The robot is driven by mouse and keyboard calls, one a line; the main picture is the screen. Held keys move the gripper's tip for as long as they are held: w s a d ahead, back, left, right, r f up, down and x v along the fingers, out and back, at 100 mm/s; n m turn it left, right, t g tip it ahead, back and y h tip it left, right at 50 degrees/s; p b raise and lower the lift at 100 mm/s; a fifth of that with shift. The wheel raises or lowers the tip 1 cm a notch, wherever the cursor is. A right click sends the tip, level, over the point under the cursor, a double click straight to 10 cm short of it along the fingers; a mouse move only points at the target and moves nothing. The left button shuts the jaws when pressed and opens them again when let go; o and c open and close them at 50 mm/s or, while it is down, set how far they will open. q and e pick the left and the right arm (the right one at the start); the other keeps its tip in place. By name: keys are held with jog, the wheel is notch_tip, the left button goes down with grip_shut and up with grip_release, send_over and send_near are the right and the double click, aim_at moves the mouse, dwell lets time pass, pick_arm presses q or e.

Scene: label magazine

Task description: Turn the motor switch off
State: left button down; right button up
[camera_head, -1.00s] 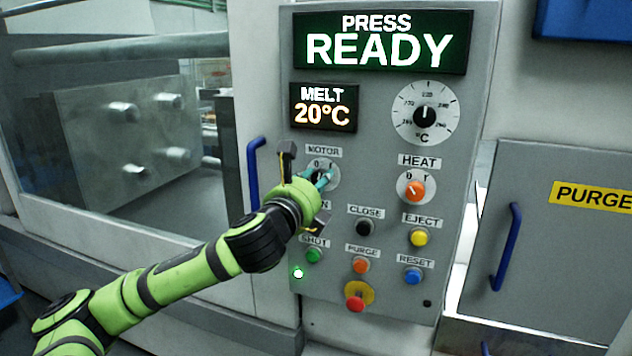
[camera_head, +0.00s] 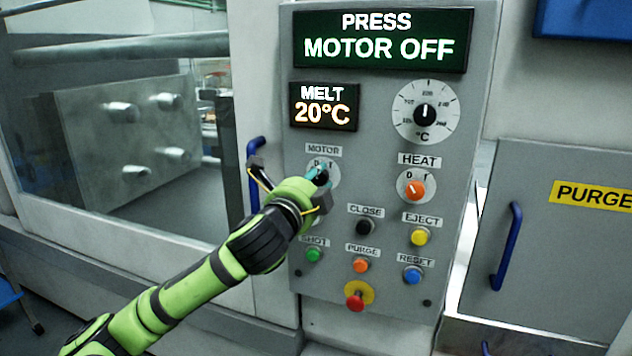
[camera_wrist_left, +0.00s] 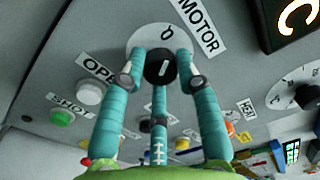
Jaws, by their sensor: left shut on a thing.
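The motor switch is a round black knob with a white line on a pale dial, under the MOTOR label on the grey panel. In the head view my left gripper (camera_head: 318,174) covers much of its dial (camera_head: 333,181). In the left wrist view the motor knob (camera_wrist_left: 160,67) sits between the teal fingers of my left gripper (camera_wrist_left: 161,72), which is shut on it. The display (camera_head: 383,38) reads "PRESS MOTOR OFF". My right gripper is not in view.
The orange heat knob (camera_head: 415,188) is to the right of the motor switch. Below are the black close button (camera_head: 364,227), yellow eject button (camera_head: 420,236) and red emergency button (camera_head: 355,301). A blue door handle (camera_head: 253,176) stands just left of the panel.

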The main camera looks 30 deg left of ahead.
pick_arm(q)
jog(key=shift+n, duration=0.4)
jog(key=c, duration=0.9)
grip_release()
jog(key=shift+d, duration=0.1)
jog(key=v, duration=0.7)
jog(key=shift+s, duration=0.2)
jog(key=shift+d+f, duration=0.1)
jog(key=shift+f, duration=0.05)
